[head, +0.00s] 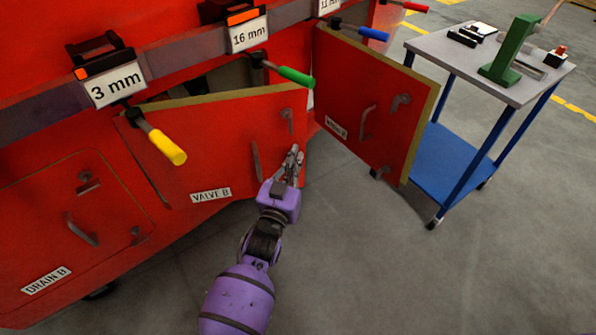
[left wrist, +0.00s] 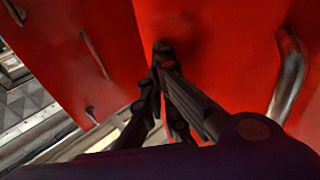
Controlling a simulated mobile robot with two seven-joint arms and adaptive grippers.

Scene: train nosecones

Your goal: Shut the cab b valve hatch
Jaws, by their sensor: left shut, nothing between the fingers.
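The cab b valve hatch (head: 228,143) is a red panel labelled VALVE B in the head view. It stands partly open, with a dark gap behind its top edge, and has a handle (head: 256,162) and a latch. My left gripper (head: 295,150) is shut and empty at the hatch's right edge, near its outer face. In the left wrist view the shut fingers (left wrist: 160,52) are close to the red panel, and a metal handle (left wrist: 289,75) shows at the right. I cannot tell whether the fingers touch the panel. My right gripper is not in view.
Another open red hatch (head: 368,112) stands to the right. The DRAIN B hatch (head: 75,215) looks flush at the left. A cart (head: 425,45) stands at the right. Grey floor is clear in front.

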